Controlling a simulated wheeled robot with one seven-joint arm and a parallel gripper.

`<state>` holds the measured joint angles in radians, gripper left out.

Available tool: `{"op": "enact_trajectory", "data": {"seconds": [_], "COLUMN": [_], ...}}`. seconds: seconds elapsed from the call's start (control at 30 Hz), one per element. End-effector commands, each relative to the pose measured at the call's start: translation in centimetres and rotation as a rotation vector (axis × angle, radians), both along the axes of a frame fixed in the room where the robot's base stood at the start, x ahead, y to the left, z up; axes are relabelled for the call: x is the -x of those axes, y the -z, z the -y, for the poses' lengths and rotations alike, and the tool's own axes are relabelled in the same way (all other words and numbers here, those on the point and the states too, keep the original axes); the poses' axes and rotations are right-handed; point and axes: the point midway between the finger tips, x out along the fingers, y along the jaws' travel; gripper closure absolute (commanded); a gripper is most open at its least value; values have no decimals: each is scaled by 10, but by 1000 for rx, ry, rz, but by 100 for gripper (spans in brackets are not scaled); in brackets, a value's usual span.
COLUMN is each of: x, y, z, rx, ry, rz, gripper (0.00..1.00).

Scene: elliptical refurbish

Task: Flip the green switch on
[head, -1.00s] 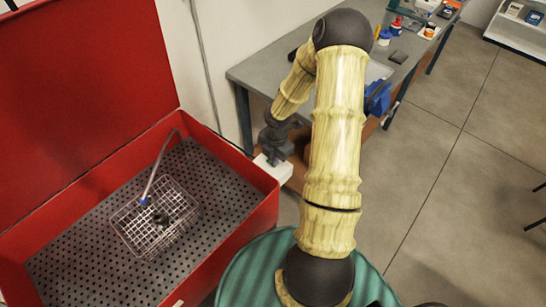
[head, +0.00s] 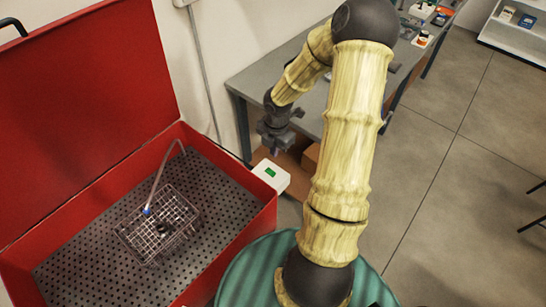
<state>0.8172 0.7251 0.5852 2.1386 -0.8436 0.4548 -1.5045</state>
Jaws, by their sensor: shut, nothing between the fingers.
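The green switch (head: 270,172) sits on a small white box (head: 265,183) at the right wall of the red parts washer. It shows as a small green patch on the box's top; its position, on or off, is too small to tell. My gripper (head: 276,152) is just above and behind the box in the head view, apart from it, pointing down. Its fingers are shut with nothing between them.
The red washer (head: 240,222) with its raised lid fills the left side. A wire basket (head: 160,225) and a hose (head: 160,180) are inside. A grey workbench (head: 290,68) stands behind my gripper, with cardboard boxes below. Open floor (head: 450,170) lies to the right.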

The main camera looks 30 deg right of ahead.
Motion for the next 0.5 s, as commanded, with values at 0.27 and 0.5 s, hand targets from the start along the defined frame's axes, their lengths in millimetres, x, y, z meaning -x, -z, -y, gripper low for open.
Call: {"op": "enact_trajectory", "data": {"seconds": [0.27,0.5], "x": [2,2], "y": [-26,-26], "z": [1,0], "rx": [0,-1], "ry": [0,0], "rz": [0,0], "gripper": [100,100]}}
